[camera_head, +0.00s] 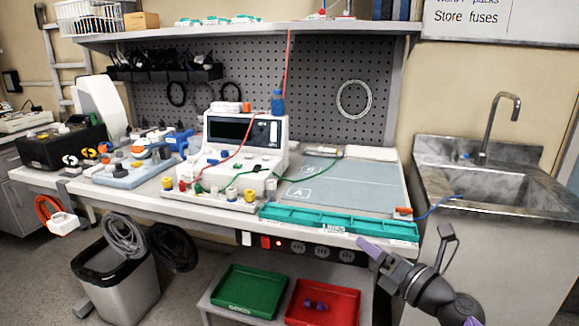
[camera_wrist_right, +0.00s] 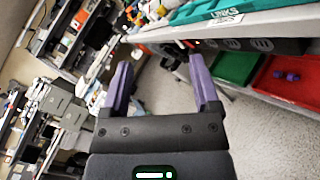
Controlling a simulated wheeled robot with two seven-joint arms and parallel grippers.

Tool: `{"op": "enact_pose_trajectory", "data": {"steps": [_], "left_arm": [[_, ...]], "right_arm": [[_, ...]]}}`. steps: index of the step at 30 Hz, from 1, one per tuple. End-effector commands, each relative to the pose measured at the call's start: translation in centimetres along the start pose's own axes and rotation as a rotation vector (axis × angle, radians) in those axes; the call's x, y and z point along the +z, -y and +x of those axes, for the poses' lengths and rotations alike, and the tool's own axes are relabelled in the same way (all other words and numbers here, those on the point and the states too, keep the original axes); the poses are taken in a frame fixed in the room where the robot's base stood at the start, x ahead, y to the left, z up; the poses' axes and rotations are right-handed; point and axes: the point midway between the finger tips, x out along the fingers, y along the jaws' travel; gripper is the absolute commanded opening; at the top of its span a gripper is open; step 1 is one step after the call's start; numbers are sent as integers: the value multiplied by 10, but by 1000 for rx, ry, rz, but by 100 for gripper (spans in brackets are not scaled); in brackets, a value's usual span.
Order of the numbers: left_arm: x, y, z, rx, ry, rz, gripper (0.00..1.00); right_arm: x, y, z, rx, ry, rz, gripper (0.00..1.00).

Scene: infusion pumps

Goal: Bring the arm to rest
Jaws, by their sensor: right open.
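My right gripper (camera_head: 372,250) is at the lower right of the head view, in front of the bench edge and beside the sink unit. In the right wrist view its two purple fingers (camera_wrist_right: 160,85) stand well apart with nothing between them. It is open and empty, clear of the bench. My left gripper does not show in either view.
The bench holds a white infusion pump (camera_head: 247,140), a teal tray (camera_head: 338,223) and a blue-grey mat (camera_head: 350,185). Below are a green bin (camera_head: 249,291) and a red bin (camera_head: 322,302) with small purple pieces. A sink (camera_head: 500,188) stands right; a waste bin (camera_head: 118,285) left.

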Motion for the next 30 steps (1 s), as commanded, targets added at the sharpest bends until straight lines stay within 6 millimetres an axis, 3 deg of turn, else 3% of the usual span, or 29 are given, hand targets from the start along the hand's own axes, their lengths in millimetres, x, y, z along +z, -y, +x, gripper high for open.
{"op": "enact_pose_trajectory", "data": {"steps": [3, 6, 9, 12, 17, 22, 26, 30], "left_arm": [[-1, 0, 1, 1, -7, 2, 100], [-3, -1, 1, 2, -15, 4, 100], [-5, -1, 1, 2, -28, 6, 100], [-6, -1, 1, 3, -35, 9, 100], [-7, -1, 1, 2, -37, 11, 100], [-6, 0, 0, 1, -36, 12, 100], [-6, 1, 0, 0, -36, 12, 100], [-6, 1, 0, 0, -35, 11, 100]], "right_arm": [[48, 4, -8, 59, 297, 526, 79], [74, 27, -20, 91, 511, 1016, 79], [76, 57, -31, 98, 674, 1500, 79], [59, 83, -35, 71, 790, 1976, 79], [-24, 132, -61, -163, 857, 2037, 79], [-125, 174, -110, -453, 931, 2080, 79], [-217, 194, -170, -726, 991, 2095, 79], [-311, 194, -251, -1033, 1047, 2082, 79]]}}
